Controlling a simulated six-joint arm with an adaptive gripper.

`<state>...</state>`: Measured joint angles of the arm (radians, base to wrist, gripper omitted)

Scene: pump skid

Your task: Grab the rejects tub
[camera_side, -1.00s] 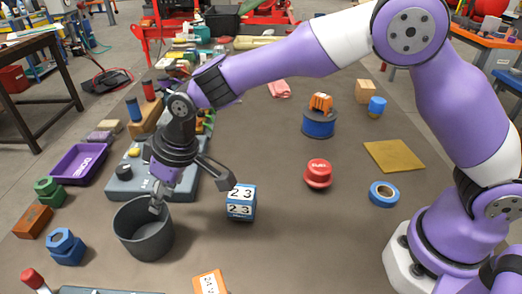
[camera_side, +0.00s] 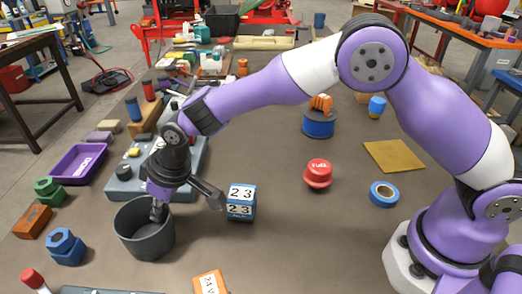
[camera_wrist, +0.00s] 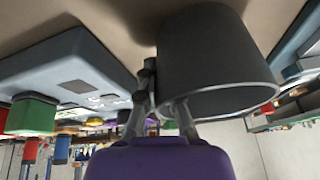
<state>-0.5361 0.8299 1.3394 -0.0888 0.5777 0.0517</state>
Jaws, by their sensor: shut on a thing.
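The dark grey round tub (camera_side: 135,243), which I take to be the rejects tub, stands upright on the bench at the lower left of the side view. In the wrist view the tub (camera_wrist: 215,60) fills the upper right. My gripper (camera_side: 157,213) points down at the tub's right part and is shut on its wall at the rim. In the wrist view my gripper (camera_wrist: 167,103) has one finger beside the tub and the other overlapping its opening. The fingertips are partly hidden by the tub in the side view.
A blue and white number block (camera_side: 241,203) stands close to the right of the tub. A grey control box (camera_side: 120,180) lies behind it. A purple tray (camera_side: 78,163) and blue hex parts (camera_side: 66,247) are to the left.

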